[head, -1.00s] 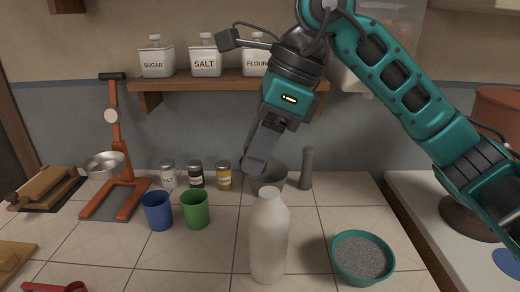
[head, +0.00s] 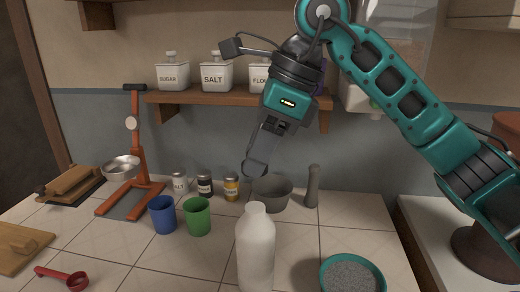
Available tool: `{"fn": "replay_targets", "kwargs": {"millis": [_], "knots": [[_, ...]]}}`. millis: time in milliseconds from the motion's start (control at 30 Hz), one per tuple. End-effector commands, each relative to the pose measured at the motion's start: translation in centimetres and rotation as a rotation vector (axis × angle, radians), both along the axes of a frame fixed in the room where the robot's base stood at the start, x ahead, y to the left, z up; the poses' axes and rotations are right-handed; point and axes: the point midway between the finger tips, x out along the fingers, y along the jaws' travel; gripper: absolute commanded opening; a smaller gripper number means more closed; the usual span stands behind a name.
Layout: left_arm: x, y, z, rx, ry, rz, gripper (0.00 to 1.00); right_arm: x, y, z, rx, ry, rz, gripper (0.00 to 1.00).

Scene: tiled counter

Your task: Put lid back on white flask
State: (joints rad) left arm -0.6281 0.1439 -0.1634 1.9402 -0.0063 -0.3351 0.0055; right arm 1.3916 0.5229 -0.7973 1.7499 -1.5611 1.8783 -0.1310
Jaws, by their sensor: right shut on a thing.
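The white flask (head: 256,252) stands upright on the tiled counter at the lower middle of the head view, its narrow neck at the top. My right gripper (head: 255,168) points down above the flask's neck, with a gap between them. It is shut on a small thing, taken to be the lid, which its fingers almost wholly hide. No lid shows on the flask or loose on the counter. My left gripper is not in view.
A teal bowl of grey grains (head: 352,276) stands right of the flask. A grey mortar (head: 271,194) and pestle (head: 312,187) stand behind it. Green (head: 197,217) and blue (head: 162,215) cups stand left. A wooden shelf (head: 230,97) with canisters hangs behind the gripper.

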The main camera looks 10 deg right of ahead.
Motion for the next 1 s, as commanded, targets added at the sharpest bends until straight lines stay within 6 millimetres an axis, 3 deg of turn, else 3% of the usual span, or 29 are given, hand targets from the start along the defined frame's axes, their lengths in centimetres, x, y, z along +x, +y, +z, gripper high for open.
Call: {"fn": "replay_targets", "kwargs": {"millis": [600, 1000], "knots": [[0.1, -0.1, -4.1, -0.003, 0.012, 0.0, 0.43, 0.0, 0.0, -5.3, 0.0, 0.001, 0.0, 0.12], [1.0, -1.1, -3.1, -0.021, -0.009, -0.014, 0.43, 0.0, 0.0, -6.3, 0.0, 0.0, 0.0, 0.12]]}}
